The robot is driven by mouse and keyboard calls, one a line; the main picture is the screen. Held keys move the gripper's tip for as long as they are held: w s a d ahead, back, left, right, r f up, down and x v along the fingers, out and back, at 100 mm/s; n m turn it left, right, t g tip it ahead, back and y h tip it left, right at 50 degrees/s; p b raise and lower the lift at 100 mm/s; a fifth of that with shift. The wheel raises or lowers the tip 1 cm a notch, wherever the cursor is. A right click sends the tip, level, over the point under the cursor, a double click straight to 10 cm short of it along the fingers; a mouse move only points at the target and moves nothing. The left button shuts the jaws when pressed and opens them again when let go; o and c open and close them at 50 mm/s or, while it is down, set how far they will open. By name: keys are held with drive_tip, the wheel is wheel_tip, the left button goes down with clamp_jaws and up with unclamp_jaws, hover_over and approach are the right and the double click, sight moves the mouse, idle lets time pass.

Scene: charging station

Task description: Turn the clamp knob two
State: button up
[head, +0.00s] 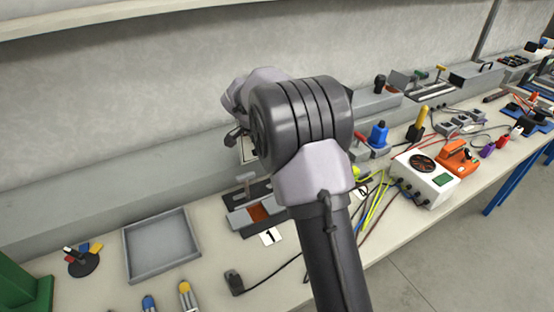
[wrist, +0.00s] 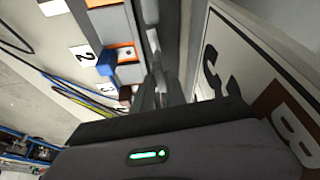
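My arm covers the middle of the head view, so the second clamp is mostly hidden there; only part of its number card (head: 362,189) shows beside my arm. In the wrist view, a white card marked 2 (wrist: 84,55) lies beside a grey fixture with an orange patch (wrist: 126,53) and a blue block (wrist: 106,66). My gripper (wrist: 160,72) shows as narrow dark fingers in the middle of the wrist view, over the right side of this fixture. A light grey piece (wrist: 150,11) shows near the fingers. I cannot tell whether they touch or grip a knob.
A lettered panel (wrist: 225,65) stands close on the right in the wrist view. Clamp one (head: 247,185), with a T-handle and card 1 (head: 270,236), is left of my arm. A grey tray (head: 161,245) lies farther left. A white charger box (head: 424,178) and cables lie right.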

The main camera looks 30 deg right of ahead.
drive_tip(key=o, duration=0.3)
drive_tip(key=p+v, duration=0.7)
drive_tip(key=v, duration=1)
drive_tip(key=shift+a+r, duration=0.1)
drive_tip(key=shift+r, duration=0.1)
